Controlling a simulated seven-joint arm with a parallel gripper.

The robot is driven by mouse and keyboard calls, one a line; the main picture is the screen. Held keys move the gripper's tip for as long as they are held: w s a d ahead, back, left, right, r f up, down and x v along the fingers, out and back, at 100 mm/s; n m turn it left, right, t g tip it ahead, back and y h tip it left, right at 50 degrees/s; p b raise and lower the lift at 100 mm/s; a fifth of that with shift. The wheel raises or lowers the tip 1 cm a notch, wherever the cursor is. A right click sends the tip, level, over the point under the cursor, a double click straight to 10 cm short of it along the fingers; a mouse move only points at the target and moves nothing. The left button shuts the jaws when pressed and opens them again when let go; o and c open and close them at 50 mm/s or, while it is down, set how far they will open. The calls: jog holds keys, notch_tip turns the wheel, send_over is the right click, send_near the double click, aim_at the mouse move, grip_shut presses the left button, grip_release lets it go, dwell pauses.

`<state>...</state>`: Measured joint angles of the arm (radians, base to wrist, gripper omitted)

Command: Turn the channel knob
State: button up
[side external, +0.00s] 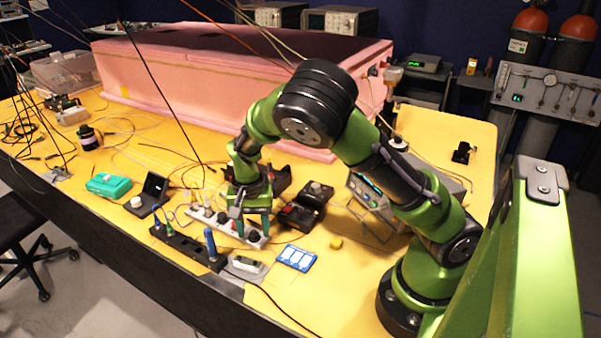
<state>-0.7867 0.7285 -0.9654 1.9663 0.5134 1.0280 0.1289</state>
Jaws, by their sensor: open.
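My gripper (254,224) points down over the middle of the yellow table, with its two fingers apart. The fingers are close to the right end of a white power strip (205,214) with dark plugs; I cannot tell whether they touch it. I cannot say for sure which part is the channel knob. A black box with a light round knob (316,188) stands just right of my gripper. A grey bench instrument (367,191) with a lit display stands further right, partly hidden behind my arm; its controls are too small to tell.
A black power strip (186,246) lies in front, with a blue-handled tool (210,243) upright by it. A blue-and-white card (296,257) and a yellow cap (336,243) lie to the right. A pink foam enclosure (150,75) fills the back. Loose cables cross the left side.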

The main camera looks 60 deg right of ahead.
jog(key=shift+f, duration=0.35)
grip_shut()
jog(key=shift+m, duration=0.3)
jog(key=m, duration=0.3)
jog(key=shift+m, duration=0.3)
jog(key=shift+r+m, duration=0.1)
jog(key=shift+m, duration=2.1)
